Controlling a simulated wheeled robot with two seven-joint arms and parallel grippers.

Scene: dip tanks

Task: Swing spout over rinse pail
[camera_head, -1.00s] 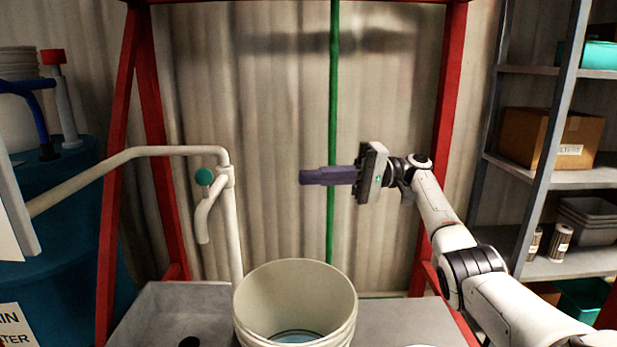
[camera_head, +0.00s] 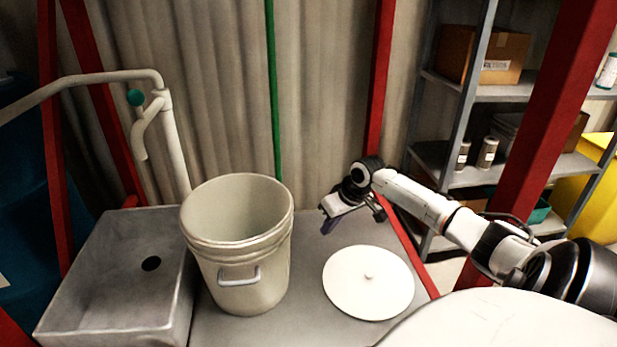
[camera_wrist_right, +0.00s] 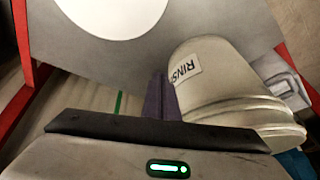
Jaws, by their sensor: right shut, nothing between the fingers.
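The cream spout (camera_head: 141,134) hangs from the pipe beside its upright post (camera_head: 175,150), with a teal knob (camera_head: 135,97) near its top. Its mouth is left of the post, above the back of the grey sink and apart from the pail. The cream rinse pail (camera_head: 240,255) stands upright and open on the bench; its contents are hidden. In the right wrist view the pail (camera_wrist_right: 215,95) shows a label with "RINS" readable. My right gripper (camera_head: 327,222) is right of the pail; its purple fingers (camera_wrist_right: 161,97) are shut and empty. My left gripper is out of view.
The grey sink (camera_head: 100,300) with a dark drain is left of the pail. A round white lid (camera_head: 368,290) lies on the bench at right. Red frame posts (camera_head: 378,90) and a green vertical pole (camera_head: 272,90) stand behind. Grey shelves (camera_head: 510,92) stand at right.

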